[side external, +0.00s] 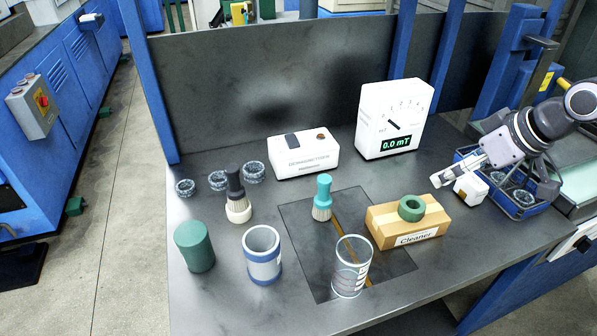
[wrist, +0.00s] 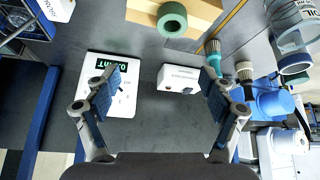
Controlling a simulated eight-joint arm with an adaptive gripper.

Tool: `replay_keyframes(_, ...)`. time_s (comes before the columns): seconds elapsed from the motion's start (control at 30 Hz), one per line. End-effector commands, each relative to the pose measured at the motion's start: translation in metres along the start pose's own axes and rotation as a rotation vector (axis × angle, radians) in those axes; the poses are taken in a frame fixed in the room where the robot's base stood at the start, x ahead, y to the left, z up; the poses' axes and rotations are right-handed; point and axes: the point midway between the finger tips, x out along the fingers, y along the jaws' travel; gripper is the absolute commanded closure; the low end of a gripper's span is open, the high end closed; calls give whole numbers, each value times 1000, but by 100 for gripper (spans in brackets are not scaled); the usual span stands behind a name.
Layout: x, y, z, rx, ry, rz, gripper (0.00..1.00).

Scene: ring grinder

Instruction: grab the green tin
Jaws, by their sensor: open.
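The green tin (side external: 194,247) is a plain dark green cylinder standing upright at the front left of the bench in the side view. I cannot make it out in the wrist view. My gripper (side external: 492,186) is at the far right of the bench, above the area of the blue wire basket, far from the tin. In the wrist view my gripper (wrist: 162,92) has its two fingers spread wide with nothing between them.
A blue-and-white cup (side external: 262,256) stands just right of the tin. Brushes, a clear beaker (side external: 351,266), a Cleaner block (side external: 408,222) with a green ring, a white box (side external: 303,156) and a meter (side external: 394,119) occupy the bench. The blue basket (side external: 513,199) is at right.

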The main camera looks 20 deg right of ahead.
Motion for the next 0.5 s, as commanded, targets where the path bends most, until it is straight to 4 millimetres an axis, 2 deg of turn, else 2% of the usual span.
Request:
replay_keyframes(0.03,1,-12,-20,-45,-10,-26,18)
replay_keyframes(0.2,10,-54,-73,-191,-40,-105,18)
replay_keyframes(0.37,24,-103,-116,-331,-65,-180,18)
replay_keyframes(0.5,39,-151,-146,-455,-84,-246,18)
